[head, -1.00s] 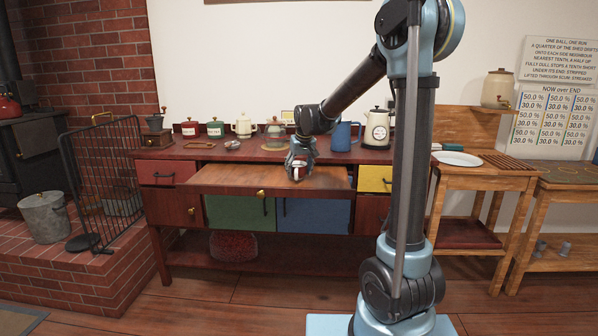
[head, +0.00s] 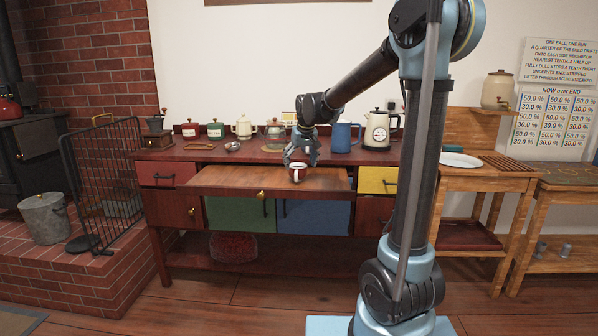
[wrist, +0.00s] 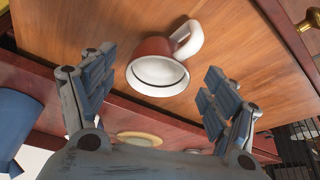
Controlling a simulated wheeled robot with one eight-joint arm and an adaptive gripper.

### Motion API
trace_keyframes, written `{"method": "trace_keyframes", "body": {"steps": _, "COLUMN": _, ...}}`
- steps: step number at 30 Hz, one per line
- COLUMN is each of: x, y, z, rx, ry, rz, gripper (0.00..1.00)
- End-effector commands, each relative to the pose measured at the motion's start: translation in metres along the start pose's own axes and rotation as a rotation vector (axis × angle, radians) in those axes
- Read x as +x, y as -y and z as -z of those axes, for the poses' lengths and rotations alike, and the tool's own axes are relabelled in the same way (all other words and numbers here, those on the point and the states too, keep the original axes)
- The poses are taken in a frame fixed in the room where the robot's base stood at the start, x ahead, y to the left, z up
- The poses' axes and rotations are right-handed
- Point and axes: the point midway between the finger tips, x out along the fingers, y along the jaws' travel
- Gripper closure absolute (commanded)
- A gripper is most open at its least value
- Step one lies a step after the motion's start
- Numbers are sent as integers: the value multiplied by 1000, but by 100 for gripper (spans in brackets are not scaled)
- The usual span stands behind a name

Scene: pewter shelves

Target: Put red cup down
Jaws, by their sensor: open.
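The red cup (head: 298,174) stands upright on the pulled-out wooden board (head: 235,180) of the sideboard. In the wrist view the red cup (wrist: 158,52) shows a white rim and a white handle. It rests on the bare wood (wrist: 235,60), between and beyond my fingers. My gripper (head: 300,158) is open just above and behind the cup in the head view. In the wrist view my gripper (wrist: 158,85) has its fingers spread wide, one on each side, apart from the cup.
A blue jug (head: 342,137) and a cream kettle (head: 377,130) stand behind on the sideboard top. Canisters, a cream teapot (head: 243,127) and a small bowl (head: 232,146) stand to the left. The board is clear left of the cup.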

Motion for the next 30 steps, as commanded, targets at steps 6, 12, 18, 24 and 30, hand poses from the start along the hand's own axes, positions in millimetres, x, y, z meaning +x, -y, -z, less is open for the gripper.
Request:
{"method": "trace_keyframes", "body": {"steps": 6, "x": -42, "y": 0, "z": 0, "rx": 0, "ry": 0, "rz": 0, "gripper": 20}}
{"method": "trace_keyframes", "body": {"steps": 12, "x": -66, "y": 0, "z": 0, "rx": 0, "ry": 0, "rz": 0, "gripper": 20}}
{"method": "trace_keyframes", "body": {"steps": 18, "x": -77, "y": -4, "z": -6, "rx": 5, "ry": 3, "rz": -2, "gripper": 20}}
{"method": "trace_keyframes", "body": {"steps": 24, "x": -88, "y": -30, "z": -60, "rx": 44, "ry": 24, "rz": -19, "gripper": 20}}
{"method": "trace_keyframes", "body": {"steps": 30, "x": -96, "y": -59, "z": -142, "rx": 100, "ry": 58, "rz": -42, "gripper": 20}}
